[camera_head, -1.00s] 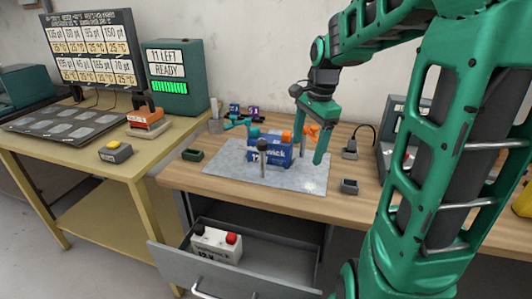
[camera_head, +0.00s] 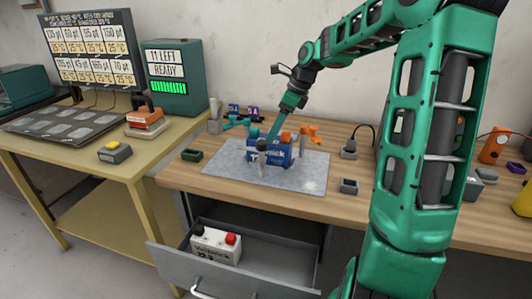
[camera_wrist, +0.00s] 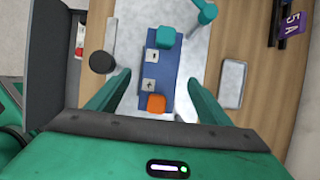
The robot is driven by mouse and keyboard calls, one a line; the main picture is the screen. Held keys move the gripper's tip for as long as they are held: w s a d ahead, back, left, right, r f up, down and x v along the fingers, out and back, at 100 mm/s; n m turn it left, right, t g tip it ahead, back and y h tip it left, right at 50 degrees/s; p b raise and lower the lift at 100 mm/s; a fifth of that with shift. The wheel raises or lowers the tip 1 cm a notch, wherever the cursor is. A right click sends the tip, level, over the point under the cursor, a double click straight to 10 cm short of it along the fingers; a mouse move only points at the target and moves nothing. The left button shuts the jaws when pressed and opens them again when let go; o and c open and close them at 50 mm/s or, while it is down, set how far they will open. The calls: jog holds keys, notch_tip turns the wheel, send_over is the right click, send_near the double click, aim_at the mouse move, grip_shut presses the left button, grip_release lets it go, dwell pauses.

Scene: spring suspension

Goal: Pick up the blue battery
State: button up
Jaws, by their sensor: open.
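The blue battery (camera_head: 282,158) stands on the grey mat (camera_head: 225,178) on the wooden workbench. It has one teal and one orange terminal cap on top. In the wrist view the battery (camera_wrist: 164,68) lies between the two green fingers of my gripper (camera_wrist: 158,80), seen from above, with clear gaps on both sides. My gripper (camera_head: 272,140) is open and empty, just above and around the battery in the head view. The arm hides part of the battery there, and the exact height gap cannot be told.
A dark-topped post (camera_wrist: 102,62) stands close to the left finger. A white battery (camera_head: 216,246) sits in the open drawer (camera_head: 268,270) below. A teal tool (camera_wrist: 205,12) lies near the battery.

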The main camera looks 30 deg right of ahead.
aim_at(270, 148)
jog(key=shift+x, duration=3.3)
jog(key=shift+c, duration=0.3)
grip_shut()
jog(key=shift+w+r, duration=0.15)
jog(key=shift+r, duration=0.05)
